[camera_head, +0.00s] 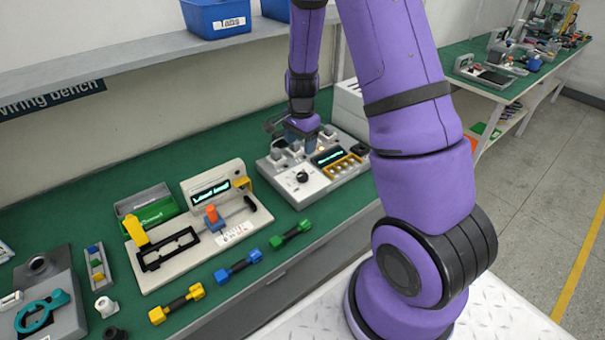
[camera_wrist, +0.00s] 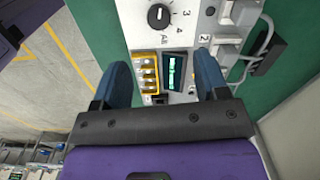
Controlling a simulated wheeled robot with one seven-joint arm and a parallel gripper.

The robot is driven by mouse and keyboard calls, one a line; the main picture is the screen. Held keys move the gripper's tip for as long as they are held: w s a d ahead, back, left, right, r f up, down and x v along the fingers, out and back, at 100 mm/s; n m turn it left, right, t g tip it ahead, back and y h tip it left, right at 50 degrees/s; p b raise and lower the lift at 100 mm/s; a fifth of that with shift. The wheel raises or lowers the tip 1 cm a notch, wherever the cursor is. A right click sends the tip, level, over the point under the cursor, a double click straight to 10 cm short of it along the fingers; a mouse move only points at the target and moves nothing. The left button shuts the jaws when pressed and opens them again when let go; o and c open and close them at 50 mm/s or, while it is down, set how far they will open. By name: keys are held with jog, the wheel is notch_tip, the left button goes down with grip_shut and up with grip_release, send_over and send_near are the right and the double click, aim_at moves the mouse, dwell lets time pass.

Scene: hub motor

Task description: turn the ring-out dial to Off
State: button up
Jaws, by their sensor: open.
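The ring-out dial is a round black knob (camera_wrist: 158,17) with a white pointer mark, on the light grey test box. In the wrist view it is at the top, with "3", "4" and "All" printed beside it. In the head view the dial (camera_head: 302,176) is on the box's front left. The grey test box (camera_head: 312,186) stands on the green bench. My gripper (camera_wrist: 164,78) is open and empty above the box, its two blue fingers apart on either side of a small lit display (camera_wrist: 174,70). The dial lies beyond the fingertips, not between them.
Grey clamps (camera_wrist: 228,50) with cables line the other side of the box. A second fixture (camera_head: 205,225) and several coloured dumbbell-shaped parts lie to the left. A shelf with blue bins (camera_head: 217,18) hangs above.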

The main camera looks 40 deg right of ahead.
aim_at(303, 175)
jog(key=shift+m, duration=0.3)
jog(key=f, duration=1.2)
jog(key=shift+d+f, duration=0.35)
jog(key=c, duration=0.9)
jog(key=n, duration=0.4)
jog(key=shift+n, duration=2.1)
